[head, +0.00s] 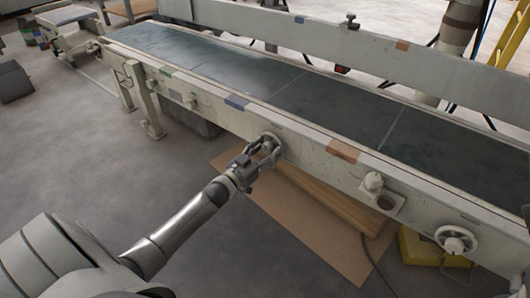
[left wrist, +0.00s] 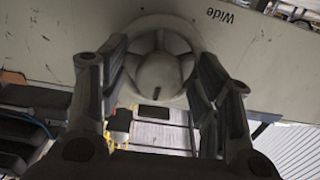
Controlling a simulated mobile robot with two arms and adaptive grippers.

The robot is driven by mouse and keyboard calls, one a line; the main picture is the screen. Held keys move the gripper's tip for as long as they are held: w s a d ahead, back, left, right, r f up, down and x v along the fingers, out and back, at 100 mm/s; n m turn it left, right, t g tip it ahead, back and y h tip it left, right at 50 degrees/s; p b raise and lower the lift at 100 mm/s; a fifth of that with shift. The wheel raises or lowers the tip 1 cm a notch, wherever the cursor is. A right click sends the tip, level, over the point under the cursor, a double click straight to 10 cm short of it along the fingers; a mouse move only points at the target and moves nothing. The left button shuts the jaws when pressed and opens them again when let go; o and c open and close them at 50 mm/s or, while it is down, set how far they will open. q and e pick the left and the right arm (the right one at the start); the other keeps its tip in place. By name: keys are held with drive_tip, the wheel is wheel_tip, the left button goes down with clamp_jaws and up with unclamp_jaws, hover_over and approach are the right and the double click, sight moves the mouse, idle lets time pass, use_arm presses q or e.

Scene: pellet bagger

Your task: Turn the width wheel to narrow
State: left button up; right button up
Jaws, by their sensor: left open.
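The width wheel (left wrist: 158,70) is a pale round handwheel with a domed hub, on the side of the conveyor frame. The word "Wide" shows upside down beside it in the left wrist view. In the head view the wheel (head: 271,139) is partly hidden by my gripper. My left gripper (head: 262,155) is at the wheel with its fingers apart. In the left wrist view the open fingers (left wrist: 160,95) stand on either side of the hub, over the lower part of the rim; I cannot tell whether they touch it. My right gripper is not in view.
The conveyor's dark belt (head: 250,76) runs above the frame. A knob (head: 374,182) and another handwheel (head: 456,239) are on the frame to the right. Cardboard (head: 300,225) lies on the floor below, near a yellow object (head: 425,247). Open floor lies to the left.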

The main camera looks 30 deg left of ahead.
use_arm(q)
drive_tip(key=shift+c, duration=0.2)
drive_tip(key=c, duration=1)
drive_tip(key=shift+o, duration=0.2)
drive_tip(key=shift+r+m, duration=0.1)
drive_tip(key=shift+m, duration=0.2)
